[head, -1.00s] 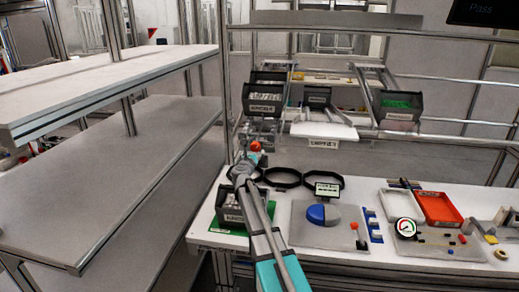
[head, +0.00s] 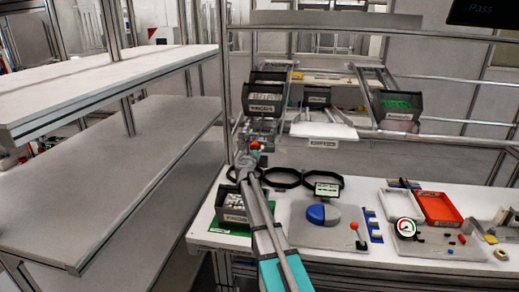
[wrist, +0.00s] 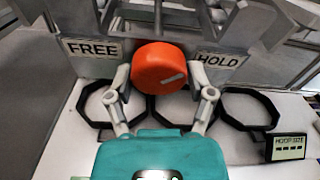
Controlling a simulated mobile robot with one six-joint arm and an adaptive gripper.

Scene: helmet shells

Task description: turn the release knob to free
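The release knob (wrist: 160,68) is round and orange-red, with a pale mark low on its right side. In the wrist view it stands between a FREE label (wrist: 93,48) on the left and a HOLD label (wrist: 222,60) on the right. The mark lies toward the HOLD side. My gripper (wrist: 160,75) is open, with one finger on each side of the knob. The fingertips are close to its sides; I see no clear contact. In the head view the knob (head: 255,145) shows just beyond the end of my arm.
Black hoops (head: 280,177) lie on the white bench behind my gripper. A HOOP SIZE display (wrist: 289,147) stands at the right. A grey bin (head: 231,204) is beside my arm, and a blue dome (head: 322,214) on a grey plate is to the right.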

